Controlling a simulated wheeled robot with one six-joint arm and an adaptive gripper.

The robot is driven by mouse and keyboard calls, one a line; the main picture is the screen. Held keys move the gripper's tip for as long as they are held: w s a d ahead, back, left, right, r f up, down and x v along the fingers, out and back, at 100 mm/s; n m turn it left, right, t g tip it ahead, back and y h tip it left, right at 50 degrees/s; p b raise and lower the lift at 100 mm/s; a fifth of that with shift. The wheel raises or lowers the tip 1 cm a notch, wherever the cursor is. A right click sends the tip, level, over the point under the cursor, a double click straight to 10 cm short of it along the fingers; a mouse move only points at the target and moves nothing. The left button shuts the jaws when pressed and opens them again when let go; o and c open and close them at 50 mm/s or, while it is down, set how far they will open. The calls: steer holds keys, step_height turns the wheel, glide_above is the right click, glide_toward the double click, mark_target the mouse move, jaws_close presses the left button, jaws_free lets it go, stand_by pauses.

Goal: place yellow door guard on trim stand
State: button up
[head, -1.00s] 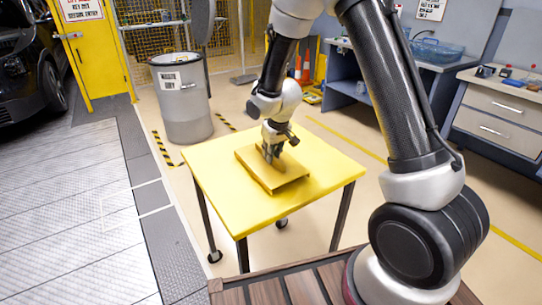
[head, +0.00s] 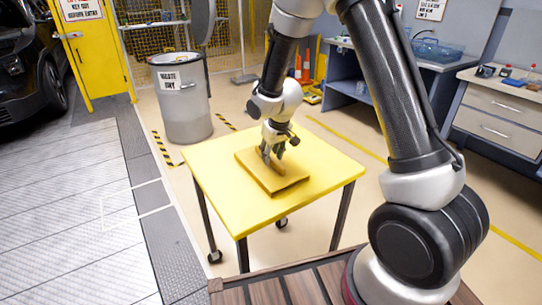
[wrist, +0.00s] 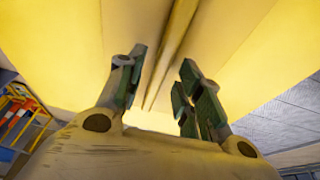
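The yellow door guard (head: 287,182) is a flat panel with a raised ridge along it. It lies flat on the yellow top of a wheeled stand (head: 225,206) with dark legs, the only thing here that looks like the trim stand. My gripper (head: 272,155) is right above the guard's ridge, pointing down. In the wrist view, the two fingers of my gripper (wrist: 158,95) are apart, and the guard's ridge (wrist: 168,52) runs ahead of the gap between them. I see no finger pressing on the ridge. The fingertips hide part of the guard in the head view.
A grey waste drum (head: 182,100) stands behind the stand to the left. Workbenches (head: 498,115) line the right side, with orange cones (head: 302,65) at the back. The stand's top is bare around the guard. A dark car (head: 30,65) is at far left.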

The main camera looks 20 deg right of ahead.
steer(key=s+d+r+m, duration=0.1)
steer(key=s+d+r, duration=0.25)
steer(key=r, duration=0.55)
steer(key=s+d+r, duration=0.3)
steer(key=s+r, duration=0.2)
steer(key=r, duration=0.4)
steer(key=s+d+r+m, duration=0.1)
steer(key=s+d+r, duration=0.1)
steer(key=s, duration=0.5)
steer(key=s+d+r, duration=0.3)
steer(key=s+d, duration=0.1)
steer(key=s, duration=0.4)
steer(key=s+d+r+m, duration=0.1)
steer(key=s+d+r, duration=0.2)
steer(key=s, duration=0.5)
steer(key=shift+s+d+r+m+t+h, duration=0.2)
steer(key=shift+s+d+m+t+h, duration=0.1)
steer(key=shift+h, duration=0.1)
steer(key=shift+w, duration=0.1)
